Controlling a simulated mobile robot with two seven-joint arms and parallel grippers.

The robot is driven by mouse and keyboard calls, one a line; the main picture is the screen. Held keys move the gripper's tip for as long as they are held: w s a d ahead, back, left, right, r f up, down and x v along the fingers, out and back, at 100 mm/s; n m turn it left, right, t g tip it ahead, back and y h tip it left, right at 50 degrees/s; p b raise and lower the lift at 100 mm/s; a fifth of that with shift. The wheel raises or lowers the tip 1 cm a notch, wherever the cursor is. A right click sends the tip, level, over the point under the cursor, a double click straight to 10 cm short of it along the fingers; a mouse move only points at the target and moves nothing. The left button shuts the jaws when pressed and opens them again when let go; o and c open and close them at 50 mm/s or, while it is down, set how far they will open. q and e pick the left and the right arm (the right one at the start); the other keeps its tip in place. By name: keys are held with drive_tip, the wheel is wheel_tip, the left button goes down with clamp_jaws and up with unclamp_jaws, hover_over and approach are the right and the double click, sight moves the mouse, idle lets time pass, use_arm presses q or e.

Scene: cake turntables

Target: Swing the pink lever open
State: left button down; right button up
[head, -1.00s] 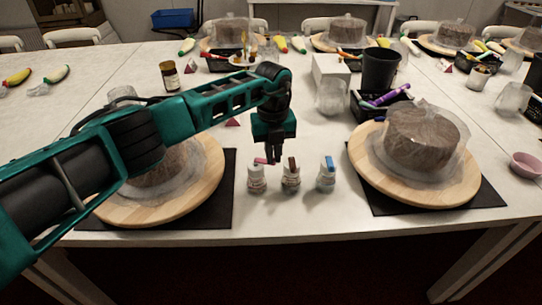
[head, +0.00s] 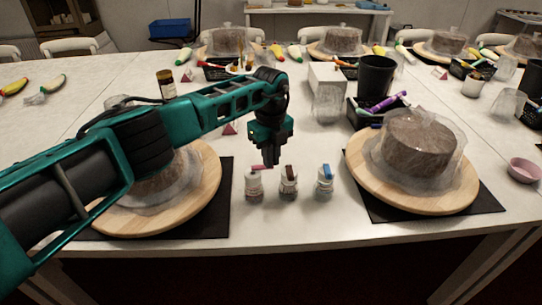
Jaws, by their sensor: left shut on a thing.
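The left bottle (head: 253,183) has the pink lever (head: 258,168), which points right. The middle bottle (head: 289,185) has a brown lever, and the right bottle (head: 324,184) a blue one. My left gripper (head: 271,160) points down just behind and to the right of the left bottle. Its fingers are shut on the pink lever's right end; the exact contact is small and partly hidden. My right gripper is not in view.
Wooden turntables with wrapped cakes stand on dark mats at left (head: 205,200) and right (head: 365,185). Behind are a black tray (head: 366,117) with a purple marker, a black cup (head: 376,76) and a clear cup (head: 328,103). The table in front of the bottles is clear.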

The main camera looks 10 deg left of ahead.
use_arm(q)
drive_tip(key=c, duration=1.2)
unclamp_jaws()
wheel_tip(320, 180, up, 13)
drive_tip(key=shift+f, duration=0.1)
